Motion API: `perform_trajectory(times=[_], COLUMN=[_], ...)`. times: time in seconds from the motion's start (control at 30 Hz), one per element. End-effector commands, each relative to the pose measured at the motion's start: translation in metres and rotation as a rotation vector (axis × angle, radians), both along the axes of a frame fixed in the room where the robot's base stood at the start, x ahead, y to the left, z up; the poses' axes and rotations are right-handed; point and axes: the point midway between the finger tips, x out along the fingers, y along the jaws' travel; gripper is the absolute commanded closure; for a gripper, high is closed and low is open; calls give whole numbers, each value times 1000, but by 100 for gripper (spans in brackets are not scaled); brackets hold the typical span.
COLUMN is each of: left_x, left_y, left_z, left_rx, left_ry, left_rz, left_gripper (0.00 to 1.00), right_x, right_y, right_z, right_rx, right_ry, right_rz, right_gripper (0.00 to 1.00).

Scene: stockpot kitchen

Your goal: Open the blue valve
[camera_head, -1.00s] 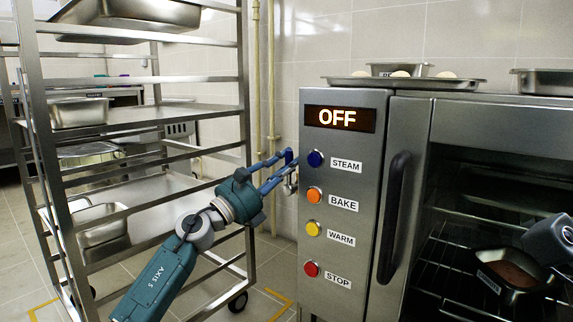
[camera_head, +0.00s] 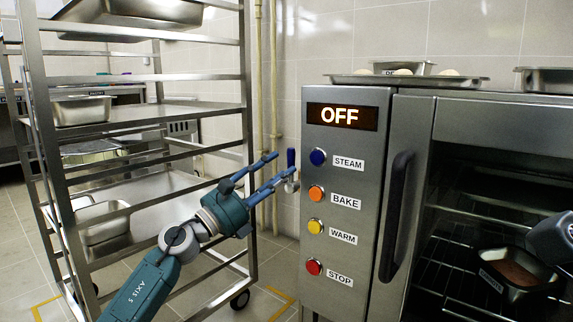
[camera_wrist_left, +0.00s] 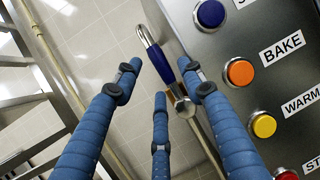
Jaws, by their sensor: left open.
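My left gripper (camera_head: 275,172) is open and empty. Its fingers point at the valve from the left and front, with the fingertips close to it. Whether a finger touches the valve I cannot tell. My right gripper does not show clearly.
The oven (camera_head: 350,200) has several coloured buttons, one of them blue beside STEAM, and an OFF display (camera_head: 340,116). A steel rack (camera_head: 245,90) stands left of the valve. A dark arm part (camera_head: 553,240) is at the right edge, near a pan (camera_head: 515,272) in the oven.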

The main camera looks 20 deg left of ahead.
Motion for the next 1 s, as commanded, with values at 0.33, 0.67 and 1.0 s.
perform_trajectory(times=[0.33,0.67,1.0], left_x=[-27,-28,-47], left_y=[16,18,-24], left_z=[-14,-14,-24], left_rx=[2,1,-107], left_ry=[0,0,80], left_rz=[-1,0,-140], left_gripper=[60,60,60], right_x=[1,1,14], right_y=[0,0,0], right_z=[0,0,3], right_rx=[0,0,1], right_ry=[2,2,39], right_rz=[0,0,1], right_gripper=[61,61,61])
